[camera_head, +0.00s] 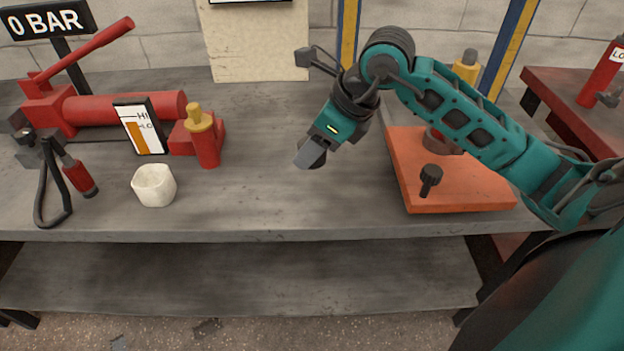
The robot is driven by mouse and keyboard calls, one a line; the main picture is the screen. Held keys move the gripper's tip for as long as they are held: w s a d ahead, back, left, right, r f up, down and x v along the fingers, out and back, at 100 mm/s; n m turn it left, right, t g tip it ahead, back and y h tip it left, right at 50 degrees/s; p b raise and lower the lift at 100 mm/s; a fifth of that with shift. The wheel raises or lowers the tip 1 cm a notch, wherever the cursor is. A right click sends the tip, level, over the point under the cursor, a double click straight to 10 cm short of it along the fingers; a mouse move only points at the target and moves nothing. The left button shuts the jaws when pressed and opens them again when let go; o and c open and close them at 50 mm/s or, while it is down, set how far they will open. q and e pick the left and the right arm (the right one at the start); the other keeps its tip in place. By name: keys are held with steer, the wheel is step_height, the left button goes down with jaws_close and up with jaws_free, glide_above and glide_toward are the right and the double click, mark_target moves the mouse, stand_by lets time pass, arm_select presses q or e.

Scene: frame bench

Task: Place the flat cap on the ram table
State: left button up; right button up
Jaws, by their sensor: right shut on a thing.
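My right gripper (312,152) hangs over the middle of the bench, left of the orange plate, pointing down and left. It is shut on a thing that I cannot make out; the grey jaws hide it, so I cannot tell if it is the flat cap. The orange plate (460,198) lies on the right of the bench and may be the ram table. A dark knobbed piece (431,178) stands on its front part. A dark round piece (436,141) shows behind it, partly hidden by my right arm. My left gripper is not in view.
A red pump (120,106) with a lever lies at the left back. A red bottle-shaped piece with a yellow top (205,140), a level card (140,127), a white cup-like piece (154,186) and a black hose (52,185) stand nearby. The bench middle (270,190) is clear.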

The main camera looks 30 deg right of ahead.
mark_target(303, 186)
step_height(303, 186, down, 6)
steer(key=shift+f+b, duration=0.2)
steer(key=shift+b, duration=0.5)
steer(key=shift+f, duration=0.4)
steer(key=shift+f, duration=0.1)
steer(key=o, duration=1.1)
steer(key=shift+o, duration=0.2)
